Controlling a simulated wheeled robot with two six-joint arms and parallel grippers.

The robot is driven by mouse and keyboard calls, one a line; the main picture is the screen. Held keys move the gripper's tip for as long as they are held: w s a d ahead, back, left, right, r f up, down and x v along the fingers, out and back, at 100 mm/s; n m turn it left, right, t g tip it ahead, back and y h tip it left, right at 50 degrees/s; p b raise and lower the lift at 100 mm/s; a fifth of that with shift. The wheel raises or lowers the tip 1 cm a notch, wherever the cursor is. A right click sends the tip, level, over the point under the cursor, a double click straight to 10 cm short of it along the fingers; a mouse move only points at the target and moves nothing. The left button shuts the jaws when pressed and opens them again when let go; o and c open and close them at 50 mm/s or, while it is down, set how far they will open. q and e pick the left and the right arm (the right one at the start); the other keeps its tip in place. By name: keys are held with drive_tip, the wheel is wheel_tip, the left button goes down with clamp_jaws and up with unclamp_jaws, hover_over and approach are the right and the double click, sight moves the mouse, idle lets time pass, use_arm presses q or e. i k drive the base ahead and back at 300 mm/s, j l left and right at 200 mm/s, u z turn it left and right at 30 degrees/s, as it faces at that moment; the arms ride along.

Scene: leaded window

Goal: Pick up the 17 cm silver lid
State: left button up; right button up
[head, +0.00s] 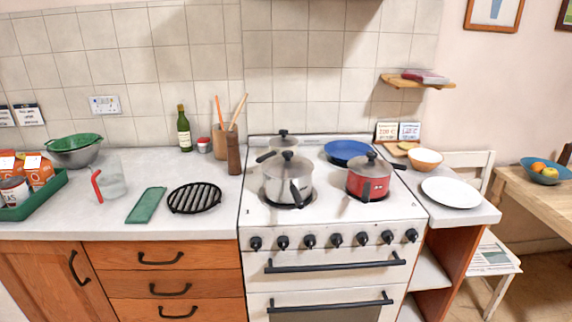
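A silver pot (286,184) stands on the front left of the white stove, with a domed silver lid (288,163) with a dark knob on top of it. A red pot (368,184) stands to its right, covered by a grey metallic lid (370,164) with a dark knob. A smaller lidded pan (283,142) stands behind the silver pot and is partly hidden by it. I cannot tell from this view which lid measures 17 cm. Neither of my grippers shows.
A blue pan (348,152) sits at the stove's back right. On the right are a white plate (451,192) and a bowl (425,160).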

sight(287, 166)
drive_tip(key=i+j, duration=0.15)
drive_tip(key=i+j+z, duration=0.1)
drive_tip(key=j+z, duration=0.2)
drive_tip(key=i+j+z, duration=0.1)
drive_tip(key=j+z, duration=0.45)
drive_tip(key=j, duration=0.15)
